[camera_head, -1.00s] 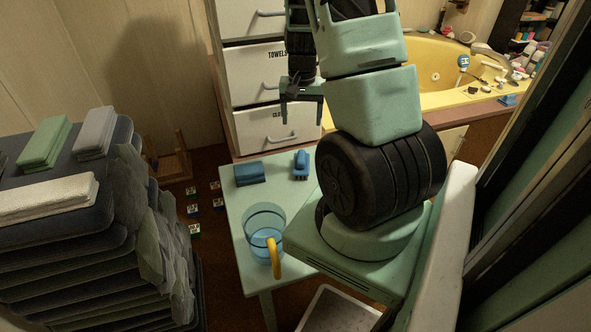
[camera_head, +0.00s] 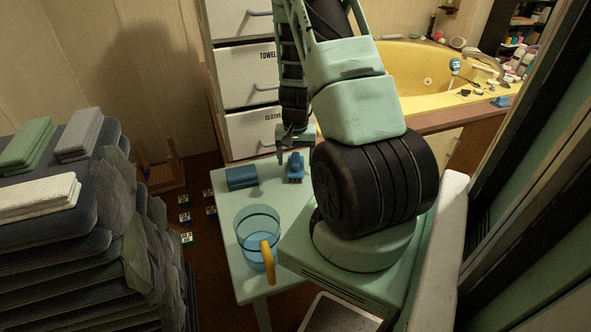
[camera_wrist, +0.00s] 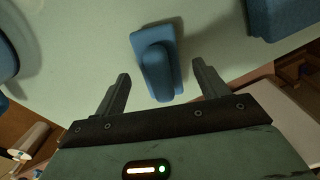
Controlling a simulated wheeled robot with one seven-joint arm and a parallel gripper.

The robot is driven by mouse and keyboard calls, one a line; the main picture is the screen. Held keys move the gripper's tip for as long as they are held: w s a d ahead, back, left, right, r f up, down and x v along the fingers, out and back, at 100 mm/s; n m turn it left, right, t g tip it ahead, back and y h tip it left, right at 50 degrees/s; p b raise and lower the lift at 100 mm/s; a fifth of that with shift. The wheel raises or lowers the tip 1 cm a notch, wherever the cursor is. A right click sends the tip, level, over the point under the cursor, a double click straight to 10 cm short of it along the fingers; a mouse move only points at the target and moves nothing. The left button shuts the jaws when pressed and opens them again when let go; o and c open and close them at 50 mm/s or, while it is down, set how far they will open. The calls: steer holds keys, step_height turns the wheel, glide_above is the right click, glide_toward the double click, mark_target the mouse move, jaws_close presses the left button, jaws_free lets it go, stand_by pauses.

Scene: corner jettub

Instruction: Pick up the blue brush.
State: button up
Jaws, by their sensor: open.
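The blue brush (camera_head: 295,168) lies on the pale green table (camera_head: 228,207), near its far edge. In the wrist view the brush (camera_wrist: 157,62) shows its rounded handle end toward my gripper, between the lines of the two fingers. My gripper (camera_wrist: 160,90) is open and empty, with a finger on either side of the handle's near end. In the head view my gripper (camera_head: 296,146) hangs just above and behind the brush. How much height is left between the fingers and the table is hard to tell.
A blue block-like item (camera_head: 242,178) lies left of the brush. A clear blue pitcher (camera_head: 257,235) with a yellow handle stands toward the table's front. White drawers (camera_head: 250,130) stand behind the table.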

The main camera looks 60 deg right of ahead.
mark_target(296, 157)
steer(key=shift+f, duration=0.85)
steer(key=c, duration=1.2)
step_height(296, 157, up, 10)
steer(key=shift+r+p, duration=0.1)
steer(key=shift+p, duration=1.1)
